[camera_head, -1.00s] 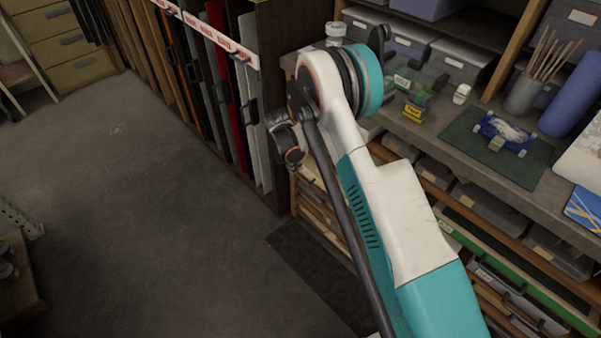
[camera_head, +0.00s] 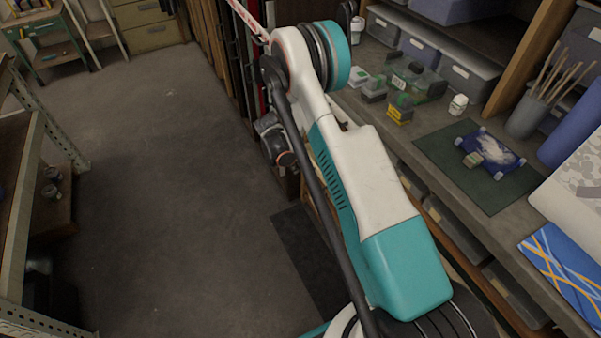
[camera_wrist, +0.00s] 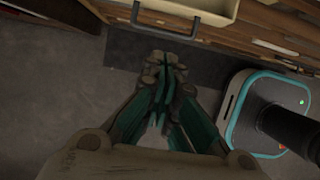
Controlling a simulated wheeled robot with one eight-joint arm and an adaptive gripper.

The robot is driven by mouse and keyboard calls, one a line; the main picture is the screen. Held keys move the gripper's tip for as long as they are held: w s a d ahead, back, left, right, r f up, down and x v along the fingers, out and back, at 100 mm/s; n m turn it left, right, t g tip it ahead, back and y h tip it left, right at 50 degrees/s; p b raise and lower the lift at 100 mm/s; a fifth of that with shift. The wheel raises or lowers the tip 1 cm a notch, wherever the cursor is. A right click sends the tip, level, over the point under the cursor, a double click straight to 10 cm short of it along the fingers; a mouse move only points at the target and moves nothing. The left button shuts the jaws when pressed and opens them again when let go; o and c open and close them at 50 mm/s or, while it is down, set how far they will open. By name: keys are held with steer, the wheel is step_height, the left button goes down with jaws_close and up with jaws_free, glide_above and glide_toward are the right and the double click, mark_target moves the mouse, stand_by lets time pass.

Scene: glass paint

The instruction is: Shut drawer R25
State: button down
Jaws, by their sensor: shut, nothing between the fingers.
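In the wrist view, a pale cream drawer (camera_wrist: 203,8) with a dark bar handle (camera_wrist: 166,30) stands out from a wooden drawer front at the top edge. I cannot read a label on it, so I cannot tell whether it is R25. My gripper (camera_wrist: 166,62) is shut and empty, pointing toward the handle; its tips appear just short of the handle in the picture, with no clear contact. In the head view my arm covers most of the drawer fronts, and the gripper fingers cannot be made out.
A workbench (camera_head: 395,143) with boxes and a green mat (camera_head: 440,152) runs along the right. A metal shelf rack (camera_head: 55,140) stands at the left. A dark floor mat (camera_head: 308,255) lies before the drawers. The grey floor (camera_head: 165,210) between is clear.

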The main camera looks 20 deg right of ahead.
steer(key=shift+w+d+f+b, duration=0.1)
steer(key=shift+d+f+b, duration=0.75)
steer(key=shift+d+f, duration=0.55)
steer(key=shift+d+f+b, duration=0.85)
steer(key=shift+d+f, duration=0.3)
steer(key=shift+f, duration=0.45)
steer(key=shift+w+d+f+b, duration=0.1)
steer(key=shift+d+f+b, duration=0.75)
steer(key=shift+d+f, duration=0.55)
steer(key=shift+f, duration=0.1)
steer(key=shift+d, duration=1.15)
